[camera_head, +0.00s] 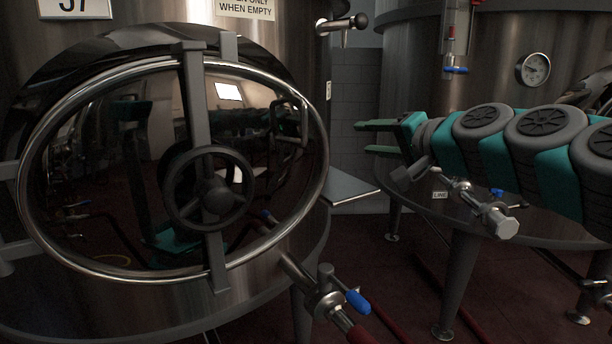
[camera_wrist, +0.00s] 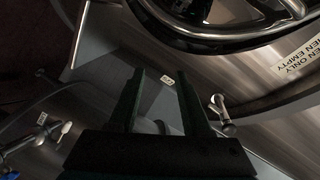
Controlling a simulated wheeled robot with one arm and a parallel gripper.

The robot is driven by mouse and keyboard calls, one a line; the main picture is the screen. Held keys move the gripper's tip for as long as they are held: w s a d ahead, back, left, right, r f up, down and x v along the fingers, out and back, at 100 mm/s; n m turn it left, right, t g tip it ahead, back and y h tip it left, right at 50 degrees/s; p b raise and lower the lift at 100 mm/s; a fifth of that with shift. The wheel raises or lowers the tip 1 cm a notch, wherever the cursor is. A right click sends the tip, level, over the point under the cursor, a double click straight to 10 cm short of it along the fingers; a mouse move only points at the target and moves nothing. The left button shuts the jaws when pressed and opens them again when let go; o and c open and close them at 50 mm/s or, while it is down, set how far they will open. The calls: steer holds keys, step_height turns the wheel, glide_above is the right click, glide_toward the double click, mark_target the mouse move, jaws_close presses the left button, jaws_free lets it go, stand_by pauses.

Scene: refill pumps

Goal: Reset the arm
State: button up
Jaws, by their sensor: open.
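My arm reaches in from the right in the head view, with teal and dark grey links. My gripper (camera_head: 378,138) is at its left end, fingers apart and pointing left, with nothing between them. It is to the right of the tank's oval hatch (camera_head: 222,284). In the wrist view my gripper (camera_wrist: 160,83) also shows two dark, parted fingers.
The large steel tank (camera_head: 290,30) with a hatch handwheel (camera_head: 207,187) fills the left. A blue-handled valve (camera_head: 357,301) juts out low in front. A second tank with a gauge (camera_head: 533,69) stands behind my arm. A flat metal shelf (camera_head: 345,188) lies between the tanks.

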steer(key=s+a+f+n+g+h, duration=0.1)
steer(key=s+a+f+n+g, duration=0.25)
steer(key=s+f, duration=0.65)
steer(key=s+a+f+n+g+h, duration=0.2)
steer(key=s+a+f+g, duration=0.3)
steer(key=f, duration=0.8)
steer(key=s+d+f+g+h, duration=0.1)
steer(key=s+d+f+g, duration=0.1)
steer(key=s+d+f, duration=0.2)
steer(key=s+d+f+n+g+h, duration=0.1)
steer(key=s+f, duration=0.4)
steer(key=s, duration=0.6)
steer(key=s+d+f+g+h, duration=0.3)
steer(key=s+d+f+g, duration=0.1)
steer(key=s+d+f, duration=0.1)
steer(key=shift+s+d, duration=0.85)
steer(key=shift+s, duration=0.3)
